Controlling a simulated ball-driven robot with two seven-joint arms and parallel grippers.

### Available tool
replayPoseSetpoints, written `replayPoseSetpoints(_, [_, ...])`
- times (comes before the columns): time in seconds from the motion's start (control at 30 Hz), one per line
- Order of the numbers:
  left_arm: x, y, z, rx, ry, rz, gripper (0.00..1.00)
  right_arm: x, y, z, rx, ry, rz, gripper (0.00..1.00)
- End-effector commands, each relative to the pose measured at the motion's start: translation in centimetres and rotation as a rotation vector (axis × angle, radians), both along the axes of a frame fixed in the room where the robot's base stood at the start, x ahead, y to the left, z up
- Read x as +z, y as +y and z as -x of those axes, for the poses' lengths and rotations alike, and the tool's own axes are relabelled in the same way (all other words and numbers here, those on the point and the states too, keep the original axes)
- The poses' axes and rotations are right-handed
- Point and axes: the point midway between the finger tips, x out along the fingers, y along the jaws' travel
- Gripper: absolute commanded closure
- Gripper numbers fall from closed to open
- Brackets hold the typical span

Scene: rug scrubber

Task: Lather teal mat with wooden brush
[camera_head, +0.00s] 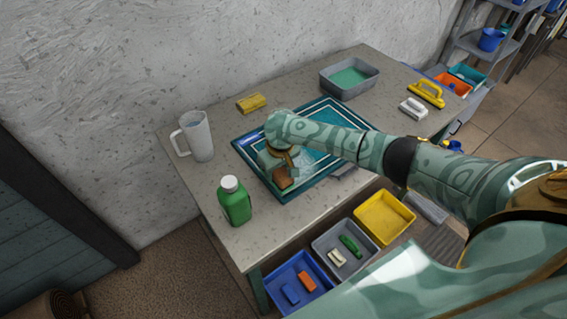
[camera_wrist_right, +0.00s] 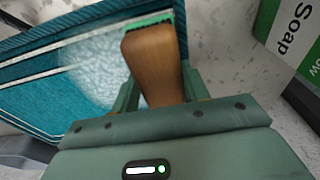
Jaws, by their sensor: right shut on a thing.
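The teal mat (camera_head: 338,107) lies on the table, dark-edged with pale border lines. It also shows in the right wrist view (camera_wrist_right: 40,100), with a whitish lather patch (camera_wrist_right: 92,68) on it. My right gripper (camera_head: 284,170) is over the mat's near left part, shut on the wooden brush (camera_head: 283,180). In the right wrist view the brush (camera_wrist_right: 155,62) has a brown wooden body and a green edge at its far end. Whether its bristles touch the mat is hidden. A green bottle (camera_head: 235,203) with a white cap stands left of the mat; its label reads Soap (camera_wrist_right: 290,40). My left gripper is not in view.
A white pitcher (camera_head: 197,137) and a yellow sponge (camera_head: 251,103) stand near the wall. A grey basin (camera_head: 349,91) of greenish liquid is at the back. Blue, grey and yellow bins (camera_head: 383,216) sit below the table's front.

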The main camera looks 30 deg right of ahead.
Motion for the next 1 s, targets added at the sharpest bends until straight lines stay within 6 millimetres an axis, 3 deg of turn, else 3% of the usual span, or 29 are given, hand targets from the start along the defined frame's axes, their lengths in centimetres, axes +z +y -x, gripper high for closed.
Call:
replayPoseSetpoints(0.3, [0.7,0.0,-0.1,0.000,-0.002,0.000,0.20,0.0,-3.6,-0.3,-0.003,0.005,0.004,0.84])
replayPoseSetpoints(0.57, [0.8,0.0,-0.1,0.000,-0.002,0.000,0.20,0.0,-5.0,-0.5,-0.004,0.004,0.005,0.84])
replayPoseSetpoints(0.8, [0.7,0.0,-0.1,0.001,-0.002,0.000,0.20,-0.1,-7.8,-0.9,-0.005,0.003,0.005,0.84])
replayPoseSetpoints(1.0, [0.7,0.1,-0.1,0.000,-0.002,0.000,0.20,-0.1,-8.4,-1.0,-0.002,0.004,0.005,0.84])
